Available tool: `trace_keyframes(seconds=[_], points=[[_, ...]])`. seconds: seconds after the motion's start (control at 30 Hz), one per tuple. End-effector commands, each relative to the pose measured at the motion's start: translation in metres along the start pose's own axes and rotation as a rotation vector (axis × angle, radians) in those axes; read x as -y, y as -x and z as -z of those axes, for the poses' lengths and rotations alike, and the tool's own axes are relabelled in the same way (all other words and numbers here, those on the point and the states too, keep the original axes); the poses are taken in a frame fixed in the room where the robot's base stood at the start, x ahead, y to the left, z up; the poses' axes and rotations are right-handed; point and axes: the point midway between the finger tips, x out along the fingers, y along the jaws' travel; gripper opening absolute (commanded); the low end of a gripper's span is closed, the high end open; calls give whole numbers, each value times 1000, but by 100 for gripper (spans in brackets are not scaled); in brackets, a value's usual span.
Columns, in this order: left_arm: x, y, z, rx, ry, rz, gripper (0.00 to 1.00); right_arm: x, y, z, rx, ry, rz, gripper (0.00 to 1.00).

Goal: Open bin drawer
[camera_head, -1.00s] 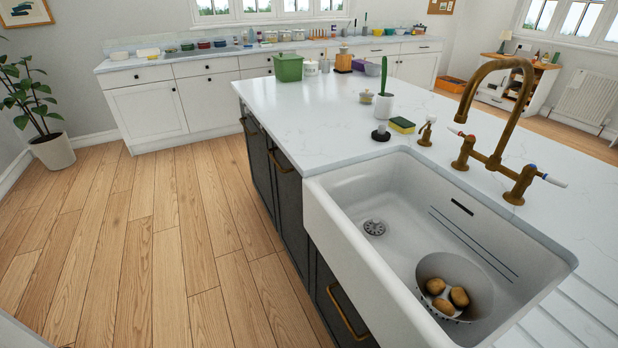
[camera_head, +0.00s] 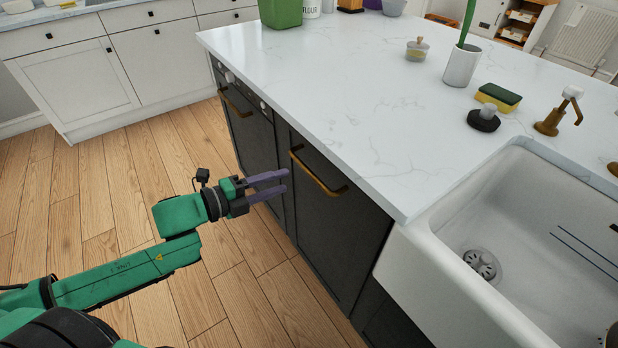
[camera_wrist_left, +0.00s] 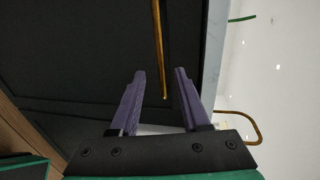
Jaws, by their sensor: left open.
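A dark cabinet front (camera_head: 335,225), with a brass bar handle (camera_head: 318,176) near its top, stands under the island counter beside the sink. It looks closed. My left gripper (camera_head: 286,180) is open and empty, its purple fingers just left of that handle. In the left wrist view, a brass bar (camera_wrist_left: 158,45) runs down between the open fingertips (camera_wrist_left: 158,75); I cannot tell whether they touch it. A second dark front (camera_head: 247,135) with its own brass handle (camera_head: 235,103) is farther along. No label shows which one is the bin drawer. My right gripper is not in view.
The white countertop (camera_head: 350,110) overhangs the fronts. A white sink (camera_head: 440,275) is at the right. A sponge (camera_head: 498,97), a white pot (camera_head: 461,65) and a green bin (camera_head: 281,12) stand on the counter. The wooden floor (camera_head: 120,200) at the left is clear.

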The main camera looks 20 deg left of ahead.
Motion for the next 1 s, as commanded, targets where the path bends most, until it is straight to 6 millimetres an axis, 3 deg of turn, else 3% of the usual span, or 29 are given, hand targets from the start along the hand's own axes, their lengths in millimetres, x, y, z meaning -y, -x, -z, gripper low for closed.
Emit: trace_keyframes(seconds=[0.03,0.3,0.63,1.0], points=[[-2,-8,0,0,-5,3,46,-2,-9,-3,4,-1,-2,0],[0,-40,-1,1,-4,1,46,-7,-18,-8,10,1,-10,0],[1,-85,-2,4,3,2,46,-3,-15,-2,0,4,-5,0],[-1,-95,-1,2,1,-3,46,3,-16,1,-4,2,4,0]])
